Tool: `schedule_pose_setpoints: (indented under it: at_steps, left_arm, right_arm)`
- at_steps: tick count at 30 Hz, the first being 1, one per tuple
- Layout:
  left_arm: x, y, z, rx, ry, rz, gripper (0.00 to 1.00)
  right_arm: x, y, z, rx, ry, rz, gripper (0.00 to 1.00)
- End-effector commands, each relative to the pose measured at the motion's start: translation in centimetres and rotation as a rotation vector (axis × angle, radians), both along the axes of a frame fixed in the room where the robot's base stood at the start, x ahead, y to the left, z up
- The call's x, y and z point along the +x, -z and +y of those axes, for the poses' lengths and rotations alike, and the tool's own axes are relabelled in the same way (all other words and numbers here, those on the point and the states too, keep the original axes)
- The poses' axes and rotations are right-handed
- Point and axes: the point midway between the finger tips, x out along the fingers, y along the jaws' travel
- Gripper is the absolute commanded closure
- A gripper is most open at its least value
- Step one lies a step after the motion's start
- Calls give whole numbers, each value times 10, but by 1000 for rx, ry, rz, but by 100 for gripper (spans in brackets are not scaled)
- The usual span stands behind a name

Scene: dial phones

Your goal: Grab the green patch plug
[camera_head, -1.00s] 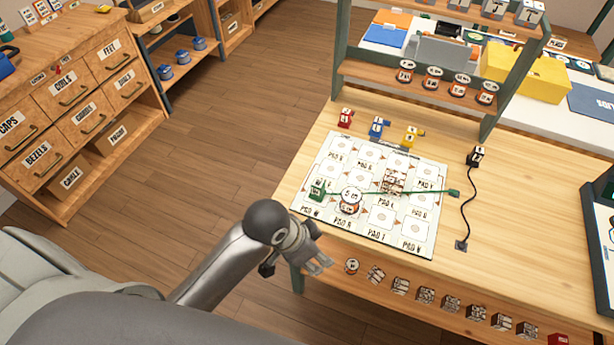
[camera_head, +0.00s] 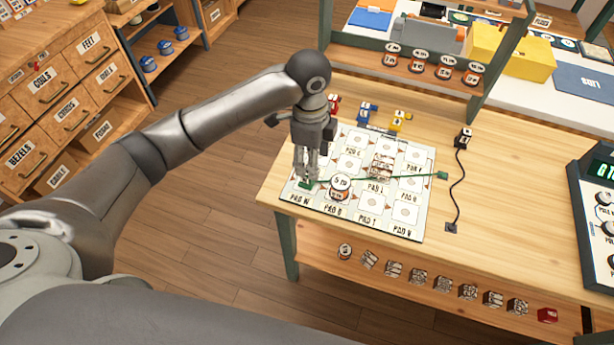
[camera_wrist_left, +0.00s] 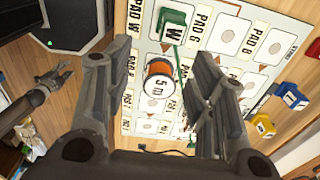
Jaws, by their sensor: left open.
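The green patch plug (camera_head: 306,184) is a small block near pad W, at the left end of the pad board. A green cable runs from it across the board. My left gripper (camera_head: 307,175) points down over the plug and partly hides it in the head view. In the left wrist view, the plug (camera_wrist_left: 173,24), labelled W, lies beyond the open fingertips, between their lines. The left gripper (camera_wrist_left: 165,60) is open and empty. My right gripper (camera_wrist_left: 52,78) appears small at the left of the wrist view; its opening is unclear.
An orange 5 m spool (camera_head: 340,187) stands close to the plug, by the green cable. Blue (camera_head: 367,111) and yellow (camera_head: 400,119) plugs stand behind the board. The cable's far green end (camera_head: 442,175) lies at the board's right edge. The table's right middle is mostly clear.

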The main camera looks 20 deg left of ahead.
Motion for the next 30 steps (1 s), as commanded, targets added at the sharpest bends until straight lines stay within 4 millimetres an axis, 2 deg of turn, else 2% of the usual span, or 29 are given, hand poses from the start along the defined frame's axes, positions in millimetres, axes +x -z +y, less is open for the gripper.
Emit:
schedule_pose_setpoints:
  at_steps: [3, 7, 15, 22, 30]
  left_arm:
    - [11, -13, 12, 29, 20, 8, 49]
    - [13, -11, 17, 39, 28, 17, 49]
    - [13, 29, 17, 37, 28, 17, 49]
    - [13, 47, 16, 38, 28, 17, 49]
    - [14, 85, 17, 38, 28, 15, 49]
  right_arm:
    - [1, 0, 0, 0, 0, -2, 60]
    - [2, -1, 0, 0, 0, -3, 60]
    - [3, -5, 0, 0, 0, -3, 60]
    - [3, -9, 0, 0, 0, -4, 60]
    - [3, -18, 0, 0, 0, -4, 60]
